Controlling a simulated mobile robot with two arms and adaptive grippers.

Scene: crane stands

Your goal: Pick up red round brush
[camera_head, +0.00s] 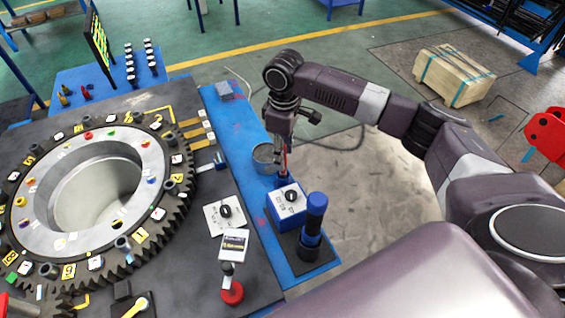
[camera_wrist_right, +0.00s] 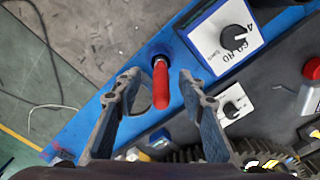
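The red round brush (camera_wrist_right: 161,86) stands in a blue holder (camera_wrist_right: 158,51) on the blue edge strip. In the right wrist view its red handle rises between the two fingers of my right gripper (camera_wrist_right: 160,76), with a visible gap on each side. The gripper is open and does not appear to touch the brush. In the head view the right gripper (camera_head: 283,150) points down over the strip, and only a thin bit of red shows there, mostly hidden by the fingers. My left gripper is not in either view.
A metal cup (camera_head: 265,157) stands just left of the gripper. A blue box with a black knob (camera_head: 288,206) and a dark blue cylinder (camera_head: 314,224) stand close in front. A large toothed ring (camera_head: 33,165) fills the left side.

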